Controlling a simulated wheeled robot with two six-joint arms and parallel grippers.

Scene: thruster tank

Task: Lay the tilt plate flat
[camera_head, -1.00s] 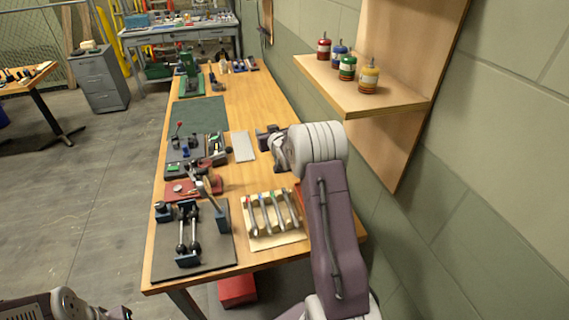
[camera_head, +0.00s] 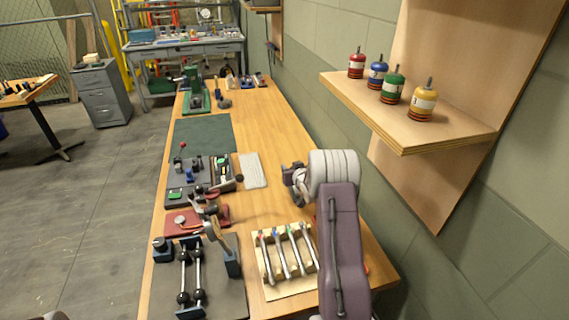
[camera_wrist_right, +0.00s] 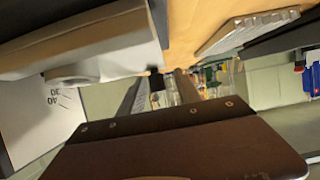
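I cannot identify the tilt plate with certainty in the head view; my right arm hides part of the table by the wall. In the right wrist view, a pale panel with printed numbers and tick marks (camera_wrist_right: 40,115) stands at the left. A dark brown plate with several screws (camera_wrist_right: 180,145) fills the bottom of that view; I cannot tell whether it is the tilt plate or mine. My right gripper (camera_head: 292,176) is above the table's right side, beyond the tool rack. Its fingertips are unclear, and I see nothing held. My left gripper is out of view.
A rack with several tools (camera_head: 285,262) is near my right arm. A pale flat plate (camera_head: 252,170) lies mid-table. Fixtures (camera_head: 200,180) line the left side. A wall shelf (camera_head: 410,125) with several small containers juts out at right. Bare wood lies beyond the gripper.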

